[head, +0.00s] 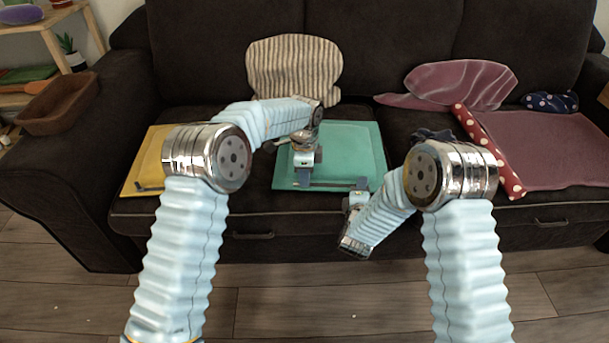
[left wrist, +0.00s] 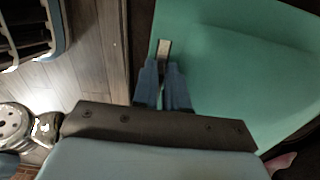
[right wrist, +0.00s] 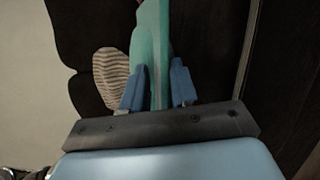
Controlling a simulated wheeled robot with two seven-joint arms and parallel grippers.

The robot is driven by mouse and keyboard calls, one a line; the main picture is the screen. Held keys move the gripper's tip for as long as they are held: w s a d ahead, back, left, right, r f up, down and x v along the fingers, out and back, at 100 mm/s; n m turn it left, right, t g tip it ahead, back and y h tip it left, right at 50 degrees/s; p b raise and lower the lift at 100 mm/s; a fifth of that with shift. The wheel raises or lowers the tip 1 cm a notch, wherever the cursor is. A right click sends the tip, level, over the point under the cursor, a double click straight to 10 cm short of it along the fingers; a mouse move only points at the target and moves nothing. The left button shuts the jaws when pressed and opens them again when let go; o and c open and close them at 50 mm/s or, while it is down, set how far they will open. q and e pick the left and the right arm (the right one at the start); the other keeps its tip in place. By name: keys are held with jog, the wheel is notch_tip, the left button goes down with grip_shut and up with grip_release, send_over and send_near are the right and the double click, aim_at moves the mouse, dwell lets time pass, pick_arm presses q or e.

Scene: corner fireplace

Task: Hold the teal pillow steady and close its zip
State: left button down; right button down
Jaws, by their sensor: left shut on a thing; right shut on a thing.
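The teal pillow (head: 350,150) lies flat on the sofa seat, its front edge toward me. A dark zip line (head: 335,185) runs along that front edge between my grippers. My left gripper (head: 303,184) is at the front left part of the pillow; in the left wrist view its fingers (left wrist: 163,85) are shut on what looks like the grey zip pull (left wrist: 164,48). My right gripper (head: 359,187) is at the front right; in the right wrist view its fingers (right wrist: 158,88) are on either side of the teal pillow's edge (right wrist: 155,60). The exact state of the zip is too small to tell.
A yellow pillow (head: 145,165) lies left of the teal one. A striped cushion (head: 293,65) leans behind. A mauve cushion (head: 455,82), a red dotted roll (head: 490,150) and a mauve pillow (head: 550,150) are on the right. A brown crate (head: 60,105) stands at far left.

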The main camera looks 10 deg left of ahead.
aim_at(293, 184)
pick_arm(q)
jog(key=shift+s+a, duration=0.1)
jog(key=shift+a, duration=1.5)
pick_arm(e)
jog(key=shift+d+f, duration=0.15)
pick_arm(q)
jog(key=c, duration=1.5)
grip_release()
notch_tip(293, 184, up, 12)
pick_arm(e)
jog(key=c, duration=1)
grip_release()
jog(key=shift+o, duration=0.9)
